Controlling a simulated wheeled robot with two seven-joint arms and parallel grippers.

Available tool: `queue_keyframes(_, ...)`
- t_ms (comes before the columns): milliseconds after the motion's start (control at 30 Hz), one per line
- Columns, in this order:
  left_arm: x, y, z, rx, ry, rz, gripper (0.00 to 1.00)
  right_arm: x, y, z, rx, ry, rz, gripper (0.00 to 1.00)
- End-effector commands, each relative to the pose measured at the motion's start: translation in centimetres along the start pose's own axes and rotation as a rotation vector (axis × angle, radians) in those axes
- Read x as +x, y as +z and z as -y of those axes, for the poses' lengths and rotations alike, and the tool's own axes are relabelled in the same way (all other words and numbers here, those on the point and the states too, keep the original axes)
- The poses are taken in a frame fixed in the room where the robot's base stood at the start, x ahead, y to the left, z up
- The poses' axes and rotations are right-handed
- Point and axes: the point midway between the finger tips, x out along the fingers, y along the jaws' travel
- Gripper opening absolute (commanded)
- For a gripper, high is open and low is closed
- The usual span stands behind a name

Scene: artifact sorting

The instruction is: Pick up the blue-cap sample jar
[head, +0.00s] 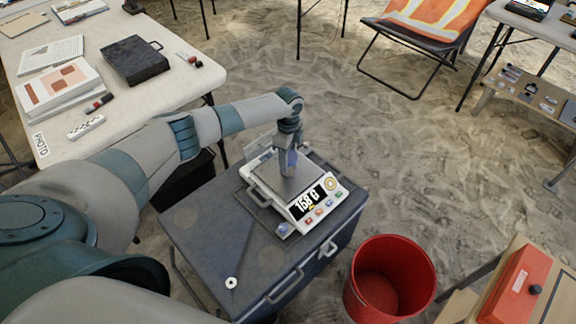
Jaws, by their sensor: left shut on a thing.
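My left gripper (289,164) points down over the pan of a white digital scale (255,184), whose display shows a lit reading. It is shut on a small bluish thing (291,160), which appears to be the blue-cap sample jar. The fingers hide most of it, and I cannot tell whether it still touches the pan. The scale sits on a dark grey case (200,232). A small pale-blue item (283,229) is at the scale's front left corner, too small to identify. My right gripper is not in view.
A red bucket (362,290) stands right of the case. A white table (190,98) at the upper left holds papers, a black box (135,62) and markers. A red box (515,285) is at the lower right. An orange folding chair (425,22) stands behind on sandy floor.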

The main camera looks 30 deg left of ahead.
Motion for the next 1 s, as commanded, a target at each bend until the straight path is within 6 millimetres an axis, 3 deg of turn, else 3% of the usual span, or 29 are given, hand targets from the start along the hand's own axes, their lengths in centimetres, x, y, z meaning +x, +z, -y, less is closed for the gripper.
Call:
queue_keyframes(67, 0.0, 0.0, 0.0, 0.0, 0.0, 0.0, 0.18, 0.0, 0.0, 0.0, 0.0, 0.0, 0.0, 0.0)
queue_keyframes(367, -0.4, 0.0, 0.0, 0.0, -0.001, 0.0, 0.18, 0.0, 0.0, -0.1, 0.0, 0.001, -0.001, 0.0)
queue_keyframes(567, -2.2, 0.1, 0.1, 0.0, -0.003, 0.0, 0.18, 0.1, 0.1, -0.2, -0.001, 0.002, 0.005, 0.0)
queue_keyframes(700, -4.4, -0.2, 0.1, 0.002, -0.004, -0.002, 0.18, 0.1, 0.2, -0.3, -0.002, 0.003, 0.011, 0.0)
queue_keyframes(1000, -7.7, -6.2, -0.2, 0.004, -0.002, -0.003, 0.18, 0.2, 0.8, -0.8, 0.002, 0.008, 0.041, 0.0)
